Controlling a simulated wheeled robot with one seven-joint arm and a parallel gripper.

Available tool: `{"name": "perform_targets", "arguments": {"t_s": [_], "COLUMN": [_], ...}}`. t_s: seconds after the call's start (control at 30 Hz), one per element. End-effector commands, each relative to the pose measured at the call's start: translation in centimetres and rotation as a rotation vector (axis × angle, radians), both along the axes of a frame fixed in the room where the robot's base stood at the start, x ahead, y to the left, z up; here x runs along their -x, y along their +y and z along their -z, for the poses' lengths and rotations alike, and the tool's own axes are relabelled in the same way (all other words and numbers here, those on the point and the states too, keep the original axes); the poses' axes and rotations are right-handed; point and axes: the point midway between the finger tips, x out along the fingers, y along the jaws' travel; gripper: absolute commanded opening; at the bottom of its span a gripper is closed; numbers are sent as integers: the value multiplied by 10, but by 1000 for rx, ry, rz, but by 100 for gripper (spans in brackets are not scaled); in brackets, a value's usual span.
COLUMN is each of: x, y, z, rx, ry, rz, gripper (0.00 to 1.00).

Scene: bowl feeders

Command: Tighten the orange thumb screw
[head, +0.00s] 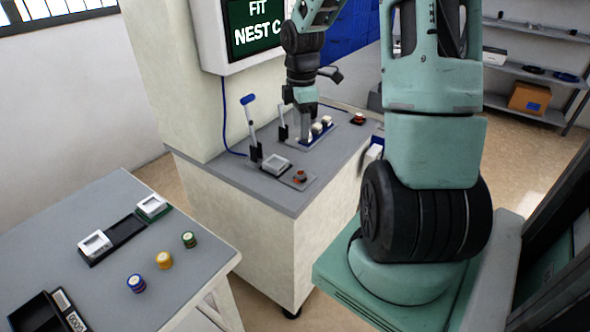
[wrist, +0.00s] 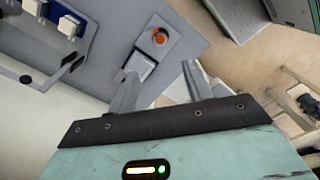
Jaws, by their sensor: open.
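The orange thumb screw (head: 300,176) sits on the grey plate of the near fixture, beside its pale rectangular nest (head: 276,163), at the front of the bench. In the wrist view the screw (wrist: 160,37) is a small round orange knob beyond my fingertips, with the nest (wrist: 138,68) partly behind the left finger. My gripper (head: 303,135) is in front of the far fixture in the head view, above the bench. In the wrist view my gripper (wrist: 159,72) shows two spread fingers with nothing between them. It is apart from the screw.
The far fixture has a blue base with pale blocks (head: 318,128) and a second reddish knob (head: 358,118). A blue-handled lever (head: 249,115) stands beside the near fixture. A screen (head: 255,28) hangs above. A separate table (head: 190,225) holds trays and coloured round stacks.

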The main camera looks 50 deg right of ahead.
Motion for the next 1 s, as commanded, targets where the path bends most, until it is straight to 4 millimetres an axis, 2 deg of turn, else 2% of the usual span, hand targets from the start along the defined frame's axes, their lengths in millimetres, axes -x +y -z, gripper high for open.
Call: {"name": "perform_targets", "arguments": {"t_s": [0.03, 0.3, 0.6, 0.8, 1.0], "x": [1, 1, 0, 0, 0], "y": [1, 2, 2, 1, 1], "z": [12, 69, 126, 146, 150], "rx": [-4, -5, -3, -1, -1], "ry": [4, 4, 2, 2, -1], "rz": [-1, -2, -1, 1, 1], "gripper": [50, 50, 50, 50, 50]}}
